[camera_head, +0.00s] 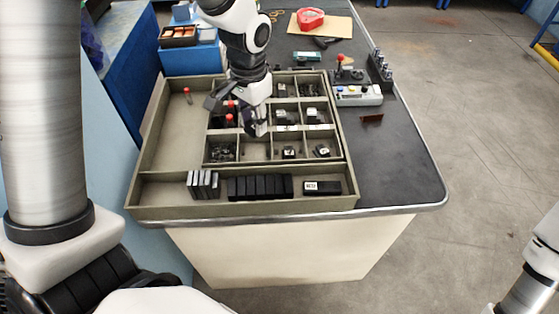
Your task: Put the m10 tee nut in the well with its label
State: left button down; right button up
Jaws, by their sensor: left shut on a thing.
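A grey-green sorting tray (160,135) lies on the bench, with a grid of small wells in its middle and right. My left gripper (256,128) reaches down from the top over the middle wells. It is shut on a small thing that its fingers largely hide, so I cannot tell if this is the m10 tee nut. Several wells hold small dark parts (222,152), and some show pale labels (283,117) too small to read. The well just below the gripper (256,150) looks empty. My right gripper is out of view.
Black blocks (260,187) and a labelled black block (322,187) lie in the tray's front channel. Red-topped pieces (187,95) stand in the tray. A control box (357,95) with a red-knobbed lever is at the right.

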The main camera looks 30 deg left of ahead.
aim_at(256, 158)
pick_arm(q)
jog(key=f, duration=0.4)
jog(key=f+b, duration=0.1)
jog(key=f, duration=0.4)
jog(key=shift+a+f, duration=0.2)
jog(key=shift+f, duration=0.05)
jog(key=shift+w+a+f, duration=0.15)
jog(key=shift+w+f, duration=0.05)
jog(key=shift+f, duration=0.05)
jog(key=c, duration=0.8)
grip_release()
jog(key=shift+f, duration=0.15)
jog(key=shift+o, duration=0.2)
notch_tip(256, 158, up, 12)
jog(key=shift+r+p, duration=0.25)
jog(key=shift+p, duration=0.4)
